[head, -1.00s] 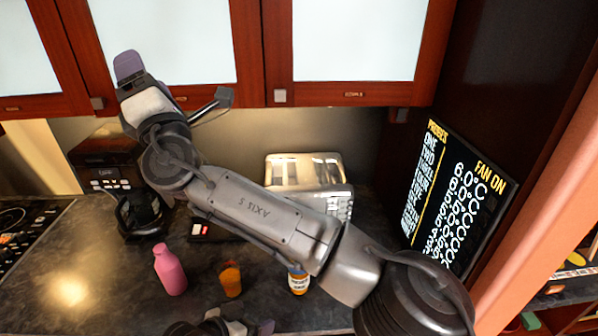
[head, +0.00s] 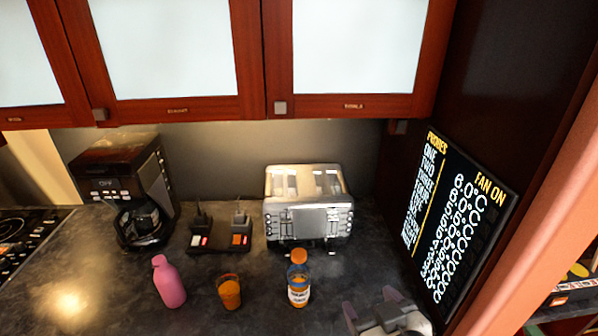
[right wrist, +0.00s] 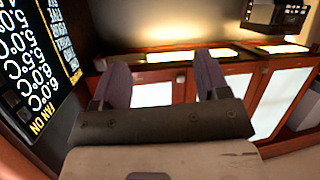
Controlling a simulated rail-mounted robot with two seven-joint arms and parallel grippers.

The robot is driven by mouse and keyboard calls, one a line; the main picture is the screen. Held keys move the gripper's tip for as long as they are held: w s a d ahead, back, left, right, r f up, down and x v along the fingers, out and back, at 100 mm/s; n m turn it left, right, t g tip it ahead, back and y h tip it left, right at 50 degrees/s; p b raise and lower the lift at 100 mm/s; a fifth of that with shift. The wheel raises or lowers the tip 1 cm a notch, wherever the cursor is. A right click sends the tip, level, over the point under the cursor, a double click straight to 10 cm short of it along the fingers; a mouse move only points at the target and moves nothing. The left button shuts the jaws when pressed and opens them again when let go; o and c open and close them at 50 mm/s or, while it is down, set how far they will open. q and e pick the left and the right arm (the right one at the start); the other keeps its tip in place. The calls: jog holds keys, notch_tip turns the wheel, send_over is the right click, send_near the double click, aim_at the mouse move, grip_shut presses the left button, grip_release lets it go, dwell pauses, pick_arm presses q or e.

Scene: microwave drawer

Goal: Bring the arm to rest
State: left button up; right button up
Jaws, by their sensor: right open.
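My right gripper (head: 372,304) is at the bottom right edge of the head view, over the counter's front. Only its top part shows there. In the right wrist view my right gripper (right wrist: 161,78) has its two purple fingers apart with nothing between them. The rest of my right arm is out of the head view. My left gripper is in neither view now.
The counter holds a coffee maker (head: 125,195), a toaster (head: 309,212), a pink bottle (head: 168,283), an orange cup (head: 229,291) and a labelled jar (head: 298,286). A probe display (head: 455,215) stands on the right. Cabinets (head: 175,105) hang above.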

jog(key=s+d+f+m+g+h, duration=0.15)
jog(key=s+d+f, duration=0.3)
jog(key=f, duration=0.45)
jog(key=s+d+f+m+g+h, duration=0.1)
jog(key=s+d+f+g, duration=0.3)
jog(key=f, duration=0.5)
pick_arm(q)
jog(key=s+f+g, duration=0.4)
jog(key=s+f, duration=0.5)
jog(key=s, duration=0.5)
pick_arm(e)
jog(key=s+d+f+g, duration=0.1)
jog(key=s+f+g, duration=0.3)
jog(key=s+f, duration=1.1)
pick_arm(q)
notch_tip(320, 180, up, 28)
jog(key=p, duration=2.7)
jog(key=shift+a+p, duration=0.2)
jog(key=shift+p, duration=0.15)
pick_arm(e)
jog(key=s+r, duration=0.3)
jog(key=r, duration=2.6)
jog(key=shift+d, duration=0.15)
jog(key=shift+g+h, duration=0.25)
